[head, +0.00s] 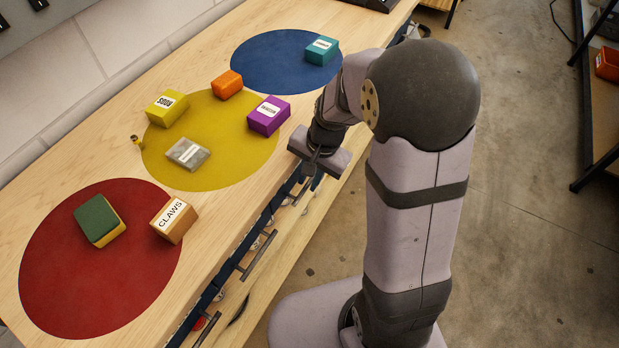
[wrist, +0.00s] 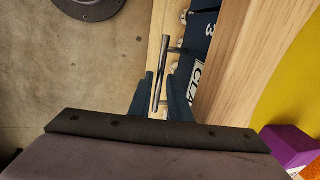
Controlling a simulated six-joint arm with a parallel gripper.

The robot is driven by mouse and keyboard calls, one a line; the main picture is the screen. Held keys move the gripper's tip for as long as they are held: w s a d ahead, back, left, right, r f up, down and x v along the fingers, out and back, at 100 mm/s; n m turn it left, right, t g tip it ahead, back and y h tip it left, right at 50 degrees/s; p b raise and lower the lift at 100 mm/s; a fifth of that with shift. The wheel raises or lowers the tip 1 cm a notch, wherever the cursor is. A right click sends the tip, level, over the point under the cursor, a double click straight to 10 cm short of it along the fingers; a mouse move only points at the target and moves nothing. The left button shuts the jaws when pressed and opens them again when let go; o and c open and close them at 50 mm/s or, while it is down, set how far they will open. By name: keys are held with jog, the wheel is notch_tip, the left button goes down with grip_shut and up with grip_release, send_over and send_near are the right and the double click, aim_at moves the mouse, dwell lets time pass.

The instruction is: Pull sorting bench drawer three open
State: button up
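In the wrist view, a dark blue drawer front (wrist: 204,32) carries a "3" and a partly hidden white label reading "CLA". A thin grey bar handle (wrist: 163,70) stands off this front. My gripper (wrist: 159,88) has its two dark blue fingers apart, one on each side of the handle's near part; I see a gap on both sides, and cannot tell the fingers' depth relative to the bar. In the head view my gripper (head: 312,180) is down at the bench's front edge, its fingers mostly hidden. Whether the drawer stands slightly out cannot be told.
The wooden bench top (head: 120,160) holds red (head: 60,260), yellow (head: 220,165) and blue (head: 265,60) discs with several small boxes. Another drawer handle (head: 258,256) juts from the front nearer the head camera. The concrete floor (head: 540,230) at right is clear.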

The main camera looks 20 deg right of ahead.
grip_shut()
jog(key=s+d, duration=1.6)
jog(key=shift+s+d+b, duration=0.3)
jog(key=shift+s, duration=0.05)
grip_release()
